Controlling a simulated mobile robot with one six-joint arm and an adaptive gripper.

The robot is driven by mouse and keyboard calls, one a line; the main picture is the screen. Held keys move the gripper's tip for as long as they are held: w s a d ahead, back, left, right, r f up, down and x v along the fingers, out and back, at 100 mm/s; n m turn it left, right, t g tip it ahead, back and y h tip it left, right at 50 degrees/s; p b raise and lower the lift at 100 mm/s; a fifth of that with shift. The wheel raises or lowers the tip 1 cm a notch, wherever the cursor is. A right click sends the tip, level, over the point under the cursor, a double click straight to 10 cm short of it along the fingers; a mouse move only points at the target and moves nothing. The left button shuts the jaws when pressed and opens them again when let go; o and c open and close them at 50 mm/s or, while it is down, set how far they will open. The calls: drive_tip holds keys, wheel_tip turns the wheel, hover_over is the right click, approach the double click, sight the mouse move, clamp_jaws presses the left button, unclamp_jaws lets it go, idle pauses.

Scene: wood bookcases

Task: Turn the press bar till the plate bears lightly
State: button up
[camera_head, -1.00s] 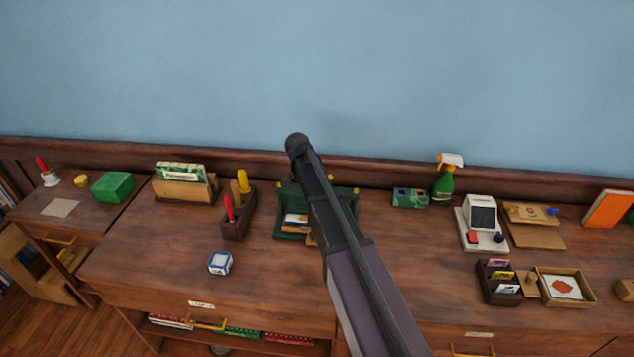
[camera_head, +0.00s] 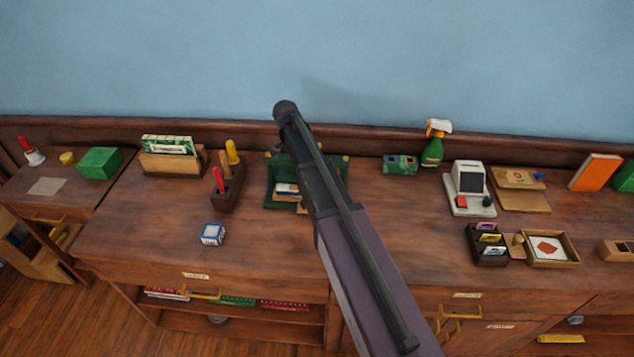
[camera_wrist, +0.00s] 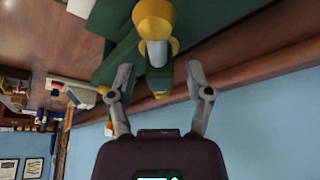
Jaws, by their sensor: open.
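The green press (camera_head: 272,190) stands at the back of the wooden desk, partly hidden behind my dark arm. Papers lie in its opening. In the wrist view its green frame (camera_wrist: 110,35) fills the top, with a yellow knob (camera_wrist: 153,15) and a grey rod end near the middle. I cannot tell for certain which part is the press bar. My gripper (camera_wrist: 158,75) is open, its fingers apart on either side of the rod end, with no contact visible. The gap between the plate and papers is hidden. In the head view my gripper is hidden by the arm.
A tool holder (camera_head: 228,195) with red and yellow handles stands left of the press, and a blue-white cube (camera_head: 212,234) in front. To the right are a green box (camera_head: 399,164), a spray bottle (camera_head: 432,150) and a white machine (camera_head: 468,190). The desk's front middle is clear.

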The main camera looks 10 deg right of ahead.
drive_tip(key=shift+n+t+y, duration=0.6)
drive_tip(key=shift+n+t, duration=0.2)
drive_tip(key=shift+n, duration=1.5)
drive_tip(key=shift+n+t+y, duration=0.4)
drive_tip(key=shift+n+y, duration=0.4)
drive_tip(key=shift+n, duration=1.7)
drive_tip(key=shift+n+y, duration=1.1)
drive_tip(key=shift+n, duration=1.5)
drive_tip(key=shift+w+n+g+y, duration=0.15)
drive_tip(key=shift+n+y, duration=0.3)
drive_tip(key=shift+n, duration=0.8)
drive_tip(key=shift+s+n+g+y, duration=0.15)
drive_tip(key=shift+n+y, duration=0.3)
drive_tip(key=shift+n, duration=0.8)
drive_tip(key=shift+r+p, duration=0.45)
drive_tip(key=p+v, duration=1.2)
drive_tip(key=v, duration=0.1)
drive_tip(key=s+a+f+m+g+h+b, duration=0.1)
drive_tip(key=s+f+m+g+b, duration=0.1)
drive_tip(key=s+f+b, duration=0.7)
drive_tip(key=s+a+f+m+g+h+b, duration=0.1)
drive_tip(key=s+f+m+b, duration=0.4)
drive_tip(key=s, duration=1.1)
wheel_tip(320, 180, down, 5)
drive_tip(key=a+b, duration=0.1)
drive_tip(key=b, duration=0.2)
drive_tip(key=shift+g+h+b, duration=0.35)
drive_tip(key=shift+g+h, duration=0.05)
